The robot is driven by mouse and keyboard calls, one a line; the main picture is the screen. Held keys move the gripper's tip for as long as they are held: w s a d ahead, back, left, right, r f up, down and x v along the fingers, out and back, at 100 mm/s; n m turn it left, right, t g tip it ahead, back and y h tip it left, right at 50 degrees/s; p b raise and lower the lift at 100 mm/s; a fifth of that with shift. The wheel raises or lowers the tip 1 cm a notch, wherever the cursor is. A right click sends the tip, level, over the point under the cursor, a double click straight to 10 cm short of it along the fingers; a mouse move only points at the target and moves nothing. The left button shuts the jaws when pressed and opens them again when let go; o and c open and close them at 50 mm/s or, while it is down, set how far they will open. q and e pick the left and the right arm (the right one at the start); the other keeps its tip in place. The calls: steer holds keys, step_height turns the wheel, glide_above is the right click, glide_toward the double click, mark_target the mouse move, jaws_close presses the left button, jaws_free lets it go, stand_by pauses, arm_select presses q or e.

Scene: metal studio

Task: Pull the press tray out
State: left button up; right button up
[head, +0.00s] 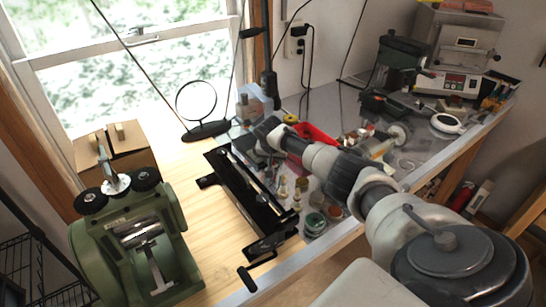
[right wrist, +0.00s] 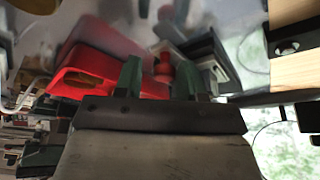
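My right arm reaches across the bench from the lower right, and its gripper (head: 266,133) is at the back of the bench, beside a black metal device. In the right wrist view its two dark green fingers (right wrist: 163,76) stand apart, with no object clearly held between them. A red hollow object (right wrist: 98,72) lies close to the left finger; a red object (head: 318,136) also shows behind my forearm in the head view. A small red part (right wrist: 163,68) shows beyond the gap. I cannot tell which part is the press tray. My left gripper is out of view.
The black device (head: 245,190) with a crank lies along the bench. A green rolling machine (head: 135,245) stands at the left front, a cardboard box (head: 120,150) behind it. A round magnifier (head: 205,130) is near the window. Small jars (head: 314,222) and tools crowd the right.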

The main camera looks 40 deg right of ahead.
steer(key=shift+o, duration=0.6)
steer(key=shift+r, duration=0.15)
steer(key=shift+a+r, duration=0.15)
steer(key=shift+r, duration=0.35)
arm_select(q)
steer(key=shift+s+f+b, duration=0.35)
steer(key=shift+s+f, duration=0.1)
steer(key=shift+s, duration=0.4)
arm_select(e)
steer(key=v, duration=0.9)
steer(key=shift+s+r, duration=0.25)
steer(key=shift+r, duration=0.05)
arm_select(q)
steer(key=shift+r, duration=0.1)
